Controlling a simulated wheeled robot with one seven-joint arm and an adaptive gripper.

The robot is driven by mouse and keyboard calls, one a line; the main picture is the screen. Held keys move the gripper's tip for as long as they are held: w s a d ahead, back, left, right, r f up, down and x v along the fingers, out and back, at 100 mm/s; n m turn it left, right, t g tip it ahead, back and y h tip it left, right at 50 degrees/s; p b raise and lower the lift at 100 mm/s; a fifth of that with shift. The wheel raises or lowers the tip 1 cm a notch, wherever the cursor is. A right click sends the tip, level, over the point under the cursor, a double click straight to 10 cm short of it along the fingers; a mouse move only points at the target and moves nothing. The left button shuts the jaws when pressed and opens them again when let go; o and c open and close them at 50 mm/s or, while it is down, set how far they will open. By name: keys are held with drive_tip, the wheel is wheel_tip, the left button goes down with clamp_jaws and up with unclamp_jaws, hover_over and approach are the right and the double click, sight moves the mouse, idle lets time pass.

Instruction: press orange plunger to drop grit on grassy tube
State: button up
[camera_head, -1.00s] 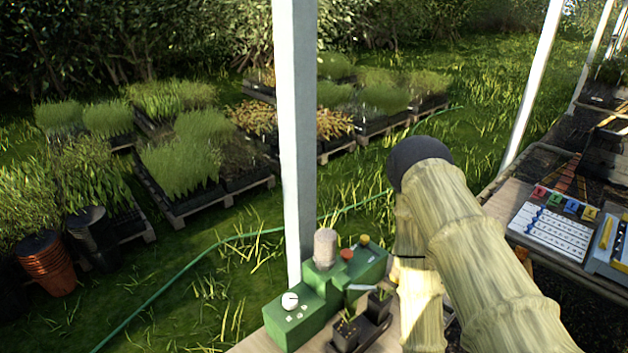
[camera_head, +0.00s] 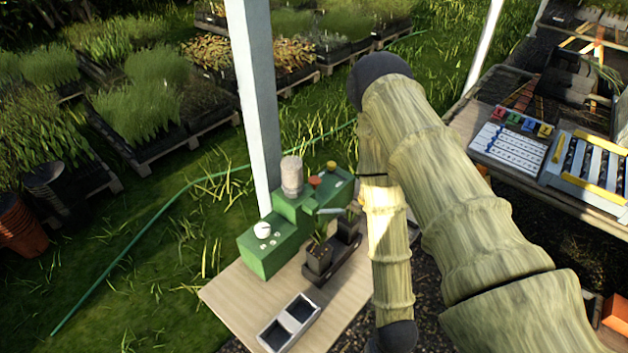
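A green dispenser (camera_head: 270,250) stands on the small wooden table, with a clear grit-coloured cylinder (camera_head: 292,176) on top. An orange plunger (camera_head: 315,181) sits on its upper right part, beside a yellow plunger (camera_head: 331,166). A white dome (camera_head: 262,229) is on its left end. Two dark square tubes with green shoots, one nearer (camera_head: 319,258) and one farther (camera_head: 347,228), stand upright in a black tray (camera_head: 337,268) in front of it. I cannot tell which is the grassy one. My gripper is out of view; my forearm hangs down right of the dispenser.
A grey two-compartment tray (camera_head: 287,327) lies at the table's (camera_head: 240,300) front. A white post (camera_head: 254,100) rises behind the dispenser. A bench at right holds a board with coloured tags (camera_head: 508,145) and a yellow-edged tray (camera_head: 590,165). A green hose crosses the grass.

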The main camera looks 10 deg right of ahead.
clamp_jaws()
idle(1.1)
